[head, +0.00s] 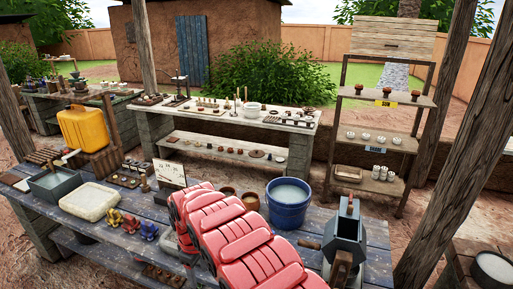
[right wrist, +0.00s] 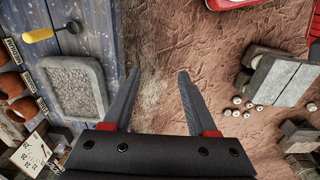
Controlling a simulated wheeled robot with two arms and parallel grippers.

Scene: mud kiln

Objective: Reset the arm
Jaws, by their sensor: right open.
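My right gripper (right wrist: 158,72) is open in the right wrist view. Its two dark fingers are apart with nothing between them, over bare reddish ground beside the edge of a plank table (right wrist: 120,40). In the head view, red arm links of mine cover the lower middle of the picture, and I cannot make out the right gripper's fingers there. My left gripper is not seen in either view.
A grey stone tray (right wrist: 75,87) lies left of the gripper. A shelf rack (head: 385,98) stands behind.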

